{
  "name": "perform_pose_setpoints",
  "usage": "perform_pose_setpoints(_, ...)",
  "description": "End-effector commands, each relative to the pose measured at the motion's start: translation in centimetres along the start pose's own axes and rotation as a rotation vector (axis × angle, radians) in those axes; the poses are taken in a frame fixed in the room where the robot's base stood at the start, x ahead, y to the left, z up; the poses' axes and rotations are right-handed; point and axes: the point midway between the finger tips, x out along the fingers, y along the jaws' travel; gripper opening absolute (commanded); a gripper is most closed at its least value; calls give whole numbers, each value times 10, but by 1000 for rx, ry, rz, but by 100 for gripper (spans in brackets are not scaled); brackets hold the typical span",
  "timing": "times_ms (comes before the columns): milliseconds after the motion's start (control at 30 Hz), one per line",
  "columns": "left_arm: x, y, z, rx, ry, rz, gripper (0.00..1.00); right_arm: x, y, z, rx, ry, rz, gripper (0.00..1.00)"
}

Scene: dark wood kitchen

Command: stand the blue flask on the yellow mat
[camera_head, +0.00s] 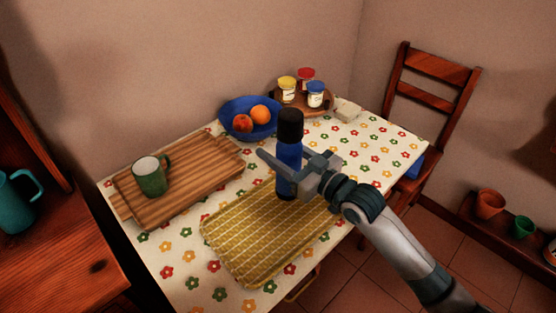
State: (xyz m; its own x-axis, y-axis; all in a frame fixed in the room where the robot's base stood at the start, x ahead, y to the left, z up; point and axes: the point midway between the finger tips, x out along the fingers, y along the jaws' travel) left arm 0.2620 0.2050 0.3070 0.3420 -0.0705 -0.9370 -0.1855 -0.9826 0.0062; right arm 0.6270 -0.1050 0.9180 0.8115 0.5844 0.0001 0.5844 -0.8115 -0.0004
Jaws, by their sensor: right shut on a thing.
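The blue flask (288,158) with a black cap is upright in the middle of the view, over the far right part of the yellow mat (250,252). My right gripper (288,163) reaches in from the right and is shut on the flask's body. The flask's base shows below the fingers against the mat; I cannot tell whether it touches the mat or hangs just above it. The mat lies flat on the flowered table, and its right part is partly hidden by my gripper. My left gripper is not in view.
A wooden board (190,181) with a green mug (149,180) lies left of the mat. Behind stand a blue bowl (231,107) of fruit and a round tray (301,110) with three jars. A chair (440,115) is at the right. The table's (170,251) front left is clear.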

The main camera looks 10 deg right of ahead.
Motion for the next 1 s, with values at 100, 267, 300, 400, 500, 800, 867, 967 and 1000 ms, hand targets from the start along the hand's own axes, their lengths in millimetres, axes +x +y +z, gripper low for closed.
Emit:
perform_pose_setpoints(100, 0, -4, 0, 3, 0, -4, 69, 0, 0, 12, 2, -1, 0, 9)
perform_pose_setpoints(267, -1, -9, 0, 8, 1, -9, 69, 0, 0, 30, 1, 0, 0, 9)
perform_pose_setpoints(300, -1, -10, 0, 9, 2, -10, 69, 0, 0, 33, 0, 0, 1, 9)
perform_pose_setpoints(400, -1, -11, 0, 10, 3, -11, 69, 0, 0, 35, -1, 2, 1, 9)
perform_pose_setpoints(500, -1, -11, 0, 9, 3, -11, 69, 0, 0, 35, -1, 3, 1, 9)
perform_pose_setpoints(800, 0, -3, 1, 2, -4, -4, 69, -1, 0, 39, 0, 0, 1, 54)
perform_pose_setpoints(867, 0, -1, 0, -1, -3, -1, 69, -1, 0, 39, 0, 0, 1, 66)
perform_pose_setpoints(967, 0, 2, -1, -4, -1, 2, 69, -1, 0, 39, 0, 0, 1, 66)
perform_pose_setpoints(1000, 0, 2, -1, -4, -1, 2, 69, -1, 0, 39, 0, 0, 1, 66)
